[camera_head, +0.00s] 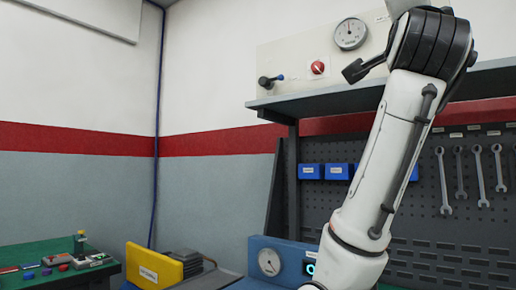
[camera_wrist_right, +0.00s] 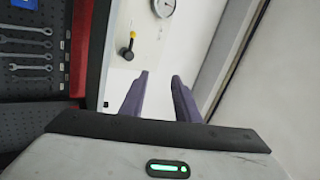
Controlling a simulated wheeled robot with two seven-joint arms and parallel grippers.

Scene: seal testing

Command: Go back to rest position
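My right arm rises across the right of the head view and leaves through the top edge, so its gripper is outside that view. In the right wrist view my right gripper (camera_wrist_right: 160,100) shows two purple-grey fingers standing apart with nothing between them. It faces a pale wall panel and touches nothing I can see. My left arm and gripper are in neither view.
A panel above the shelf (camera_head: 340,98) carries a gauge (camera_head: 351,33), a red knob (camera_head: 317,67) and black handles. Wrenches (camera_head: 443,180) hang on the pegboard. A yellow-fronted unit (camera_head: 150,268), a blue gauge box (camera_head: 262,246) and a green-topped table (camera_head: 40,252) stand below.

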